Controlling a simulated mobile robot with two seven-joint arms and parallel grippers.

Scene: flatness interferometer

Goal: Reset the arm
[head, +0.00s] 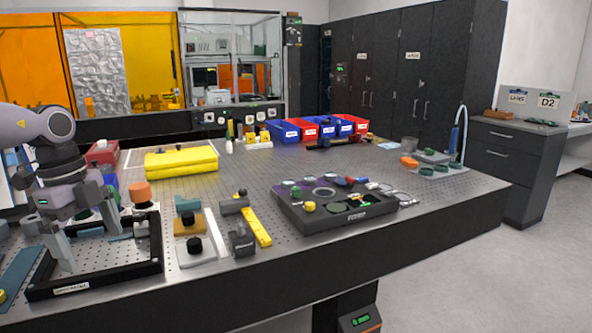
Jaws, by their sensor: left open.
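My left arm comes in from the left edge of the head view. Its gripper (88,245) points down over a black rectangular frame (100,283) at the near left of the optical table. The two fingers are spread apart, and I see nothing held between them. Some small grey and teal parts (118,238) lie inside the frame, partly hidden by the gripper. I cannot tell whether the fingertips touch the frame. My right gripper is not in view.
The perforated table (300,255) holds an orange-capped part (140,192), optical mounts, a yellow bar (256,227) and a dark tray (335,215) of round parts.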

